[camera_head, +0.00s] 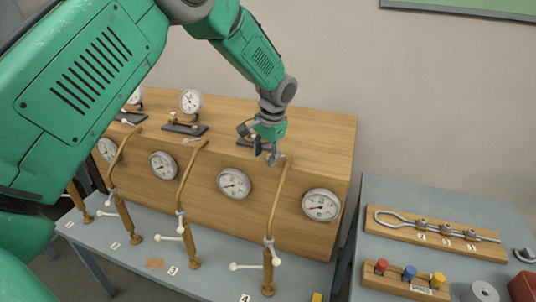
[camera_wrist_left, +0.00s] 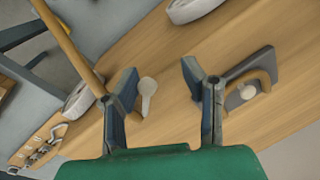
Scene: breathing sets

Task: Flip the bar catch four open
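My left gripper (camera_head: 267,154) is open and empty, above the front top edge of the wooden cabinet, by the upper end of the rightmost curved bar (camera_head: 275,212). The left wrist view shows its fingers (camera_wrist_left: 161,76) spread, with a small pale knobbed piece (camera_wrist_left: 147,96) between them, near the left finger; I see no grip on it. I cannot tell whether this piece is the catch. A white-knobbed lever (camera_head: 246,266) sticks out left from the lower part of that bar, above label 4 (camera_head: 245,298). My right gripper is out of view.
The wooden cabinet (camera_head: 325,140) carries round gauges (camera_head: 321,205) on its front. A dark bracket (camera_wrist_left: 249,92) sits right of my fingers in the wrist view. Other curved bars (camera_head: 188,195) stand leftward. A blue-grey side table (camera_head: 400,195) holds a hook board and coloured pegs.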

